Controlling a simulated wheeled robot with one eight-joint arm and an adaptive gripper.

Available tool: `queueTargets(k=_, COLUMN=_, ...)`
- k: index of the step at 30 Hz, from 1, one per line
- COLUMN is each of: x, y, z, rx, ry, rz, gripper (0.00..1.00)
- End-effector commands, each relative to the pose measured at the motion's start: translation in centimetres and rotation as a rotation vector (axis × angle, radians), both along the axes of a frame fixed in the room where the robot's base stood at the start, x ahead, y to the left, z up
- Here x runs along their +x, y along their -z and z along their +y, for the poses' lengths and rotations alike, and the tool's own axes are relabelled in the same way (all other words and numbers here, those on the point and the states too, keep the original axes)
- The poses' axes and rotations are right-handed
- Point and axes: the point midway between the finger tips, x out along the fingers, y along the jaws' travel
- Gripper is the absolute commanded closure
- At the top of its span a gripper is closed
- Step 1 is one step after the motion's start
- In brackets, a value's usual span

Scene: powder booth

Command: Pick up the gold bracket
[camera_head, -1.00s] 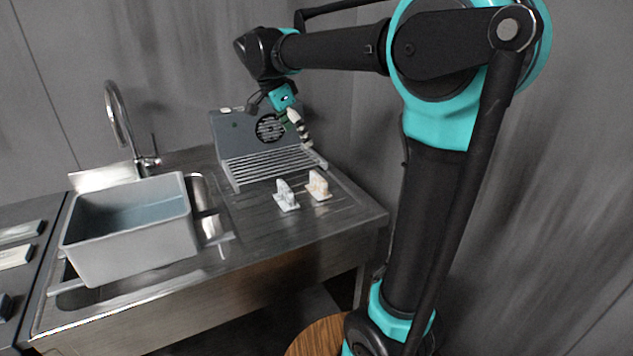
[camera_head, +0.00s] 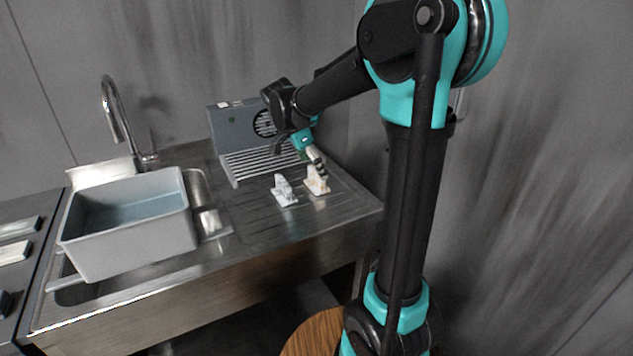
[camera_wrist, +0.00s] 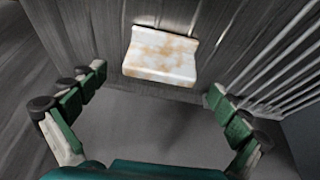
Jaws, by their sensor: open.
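The gold bracket (camera_head: 316,181) stands on the ribbed drainboard, pale with gold-brown patches. In the wrist view the bracket (camera_wrist: 160,58) lies ahead, between the lines of the two fingers and slightly beyond the fingertips. My gripper (camera_head: 317,164) is just above and behind it in the head view, pointing down. In the wrist view my gripper (camera_wrist: 156,80) has its fingers spread wide with nothing between them.
A second, whitish-grey bracket (camera_head: 284,191) stands just left of the gold one. A grey slatted machine with a fan (camera_head: 232,133) is behind them. A grey tub (camera_head: 128,240) sits over the sink at left, below a tap (camera_head: 113,115). The drainboard in front is clear.

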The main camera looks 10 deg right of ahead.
Motion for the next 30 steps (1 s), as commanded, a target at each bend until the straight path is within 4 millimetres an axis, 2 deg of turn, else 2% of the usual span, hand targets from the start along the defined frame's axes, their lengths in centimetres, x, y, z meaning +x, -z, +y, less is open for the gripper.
queueTargets(k=3, x=0.2, y=1.6, z=-0.7, rx=0.000, ry=0.001, rz=0.001, gripper=0.00)
queueTargets(k=6, x=0.3, y=2.3, z=-0.9, rx=0.000, ry=0.000, rz=0.001, gripper=0.00)
queueTargets(k=14, x=0.3, y=2.5, z=-1.0, rx=0.000, ry=-0.001, rz=0.000, gripper=0.00)
queueTargets(k=27, x=0.3, y=2.5, z=-1.0, rx=0.000, ry=0.000, rz=0.000, gripper=0.53)
queueTargets(k=30, x=0.3, y=2.5, z=-1.0, rx=0.000, ry=0.000, rz=0.000, gripper=0.63)
